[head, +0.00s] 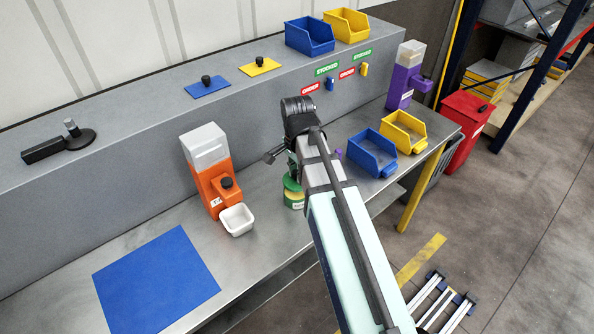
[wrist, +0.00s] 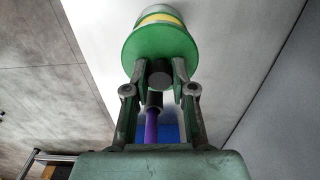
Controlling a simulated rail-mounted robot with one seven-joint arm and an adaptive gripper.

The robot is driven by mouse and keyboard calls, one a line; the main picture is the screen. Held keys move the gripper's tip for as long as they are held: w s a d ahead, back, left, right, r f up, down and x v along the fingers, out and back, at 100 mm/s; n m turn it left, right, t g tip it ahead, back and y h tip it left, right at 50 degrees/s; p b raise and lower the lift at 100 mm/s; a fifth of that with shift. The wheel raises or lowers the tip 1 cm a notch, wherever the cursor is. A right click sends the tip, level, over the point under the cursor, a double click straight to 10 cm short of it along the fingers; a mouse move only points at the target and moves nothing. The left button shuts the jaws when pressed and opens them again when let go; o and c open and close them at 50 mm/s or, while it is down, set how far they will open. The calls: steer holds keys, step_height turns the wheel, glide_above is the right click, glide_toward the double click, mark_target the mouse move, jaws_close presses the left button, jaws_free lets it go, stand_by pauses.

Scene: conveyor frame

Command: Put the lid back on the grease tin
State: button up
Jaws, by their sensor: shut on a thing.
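The green round lid (wrist: 158,44) has a dark knob (wrist: 160,80) and lines up with the tin. My gripper (wrist: 160,72) is shut on this knob, one finger on each side. In the head view the lid (head: 291,184) is at the top of the tin. I cannot tell whether it is fully seated or slightly apart.
An orange dispenser (head: 213,180) with a white cup (head: 237,219) stands left of the tin. Blue (head: 373,153) and yellow bins (head: 404,131) and a purple dispenser (head: 402,82) stand to the right. A blue mat (head: 156,281) lies at the front left.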

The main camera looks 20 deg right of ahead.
mark_target(297, 184)
step_height(297, 184, down, 3)
steer(key=shift+r+b, duration=0.1)
steer(key=shift+b, duration=0.9)
steer(key=shift+f, duration=0.9)
steer(key=shift+p, duration=0.3)
steer(key=shift+f+p, duration=0.2)
steer(key=shift+p, duration=0.2)
stand_by(1.7)
steer(key=o, duration=1)
steer(key=shift+o, duration=0.4)
steer(key=o, duration=0.4)
steer(key=shift+r, duration=0.15)
